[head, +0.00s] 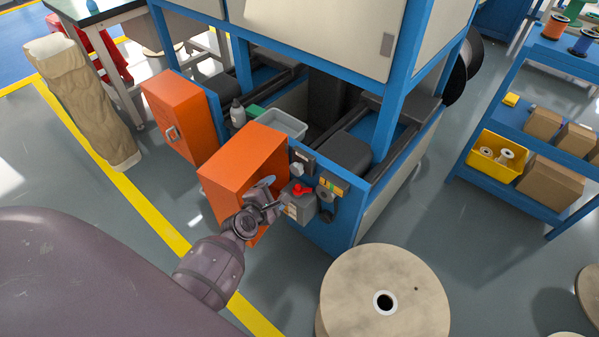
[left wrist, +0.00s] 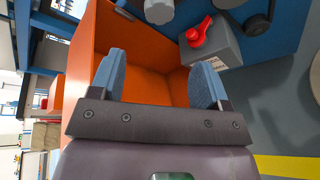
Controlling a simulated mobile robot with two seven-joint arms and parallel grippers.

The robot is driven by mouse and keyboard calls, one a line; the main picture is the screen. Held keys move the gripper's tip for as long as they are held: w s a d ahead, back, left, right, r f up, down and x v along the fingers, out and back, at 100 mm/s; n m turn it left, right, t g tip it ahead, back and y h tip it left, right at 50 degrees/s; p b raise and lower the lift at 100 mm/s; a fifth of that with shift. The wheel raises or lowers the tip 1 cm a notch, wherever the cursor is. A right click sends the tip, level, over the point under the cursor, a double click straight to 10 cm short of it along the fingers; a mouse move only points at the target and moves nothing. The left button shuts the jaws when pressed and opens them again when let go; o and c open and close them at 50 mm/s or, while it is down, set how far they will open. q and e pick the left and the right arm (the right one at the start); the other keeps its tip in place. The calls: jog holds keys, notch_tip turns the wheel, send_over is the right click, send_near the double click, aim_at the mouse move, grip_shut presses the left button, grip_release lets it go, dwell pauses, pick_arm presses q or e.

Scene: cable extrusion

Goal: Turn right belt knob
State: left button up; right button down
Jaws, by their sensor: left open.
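A red knob (head: 298,188) sits on a grey box (head: 298,209) on the blue front of the machine. In the left wrist view the red knob (left wrist: 198,33) is at the upper right, on the grey box (left wrist: 225,48). My left gripper (head: 269,195) is just left of the grey box, apart from the knob. In the left wrist view the left gripper (left wrist: 160,62) is open and empty, its fingers in front of an orange cabinet (left wrist: 140,50). The knob lies beyond its right finger. I cannot tell whether this is the right belt knob. My right gripper is not in view.
Dark round parts (head: 327,196) and a button panel (head: 333,183) are right of the grey box. The orange cabinet (head: 240,170) is close to my left gripper. A large wooden spool (head: 385,285) stands in front right. A blue shelf (head: 480,182) is farther right, with clear floor between.

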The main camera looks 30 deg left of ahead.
aim_at(293, 172)
pick_arm(q)
jog(key=w+f+n+b, duration=0.1)
jog(key=w, duration=0.2)
jog(key=w+a+f+n+b, duration=0.1)
jog(key=w+f, duration=0.1)
jog(key=w, duration=0.2)
jog(key=w+f+n+b, duration=0.1)
jog(key=w, duration=0.3)
jog(key=shift+w+a+f+y, duration=0.1)
jog(key=shift+a+f+y, duration=0.1)
jog(key=shift+f+y, duration=0.1)
jog(key=shift+w+a+b, duration=0.1)
jog(key=shift+w+b, duration=0.25)
jog(key=shift+w, duration=0.35)
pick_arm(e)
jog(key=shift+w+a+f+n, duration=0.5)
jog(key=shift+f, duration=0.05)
pick_arm(q)
jog(key=shift+r, duration=0.1)
jog(key=c, duration=0.9)
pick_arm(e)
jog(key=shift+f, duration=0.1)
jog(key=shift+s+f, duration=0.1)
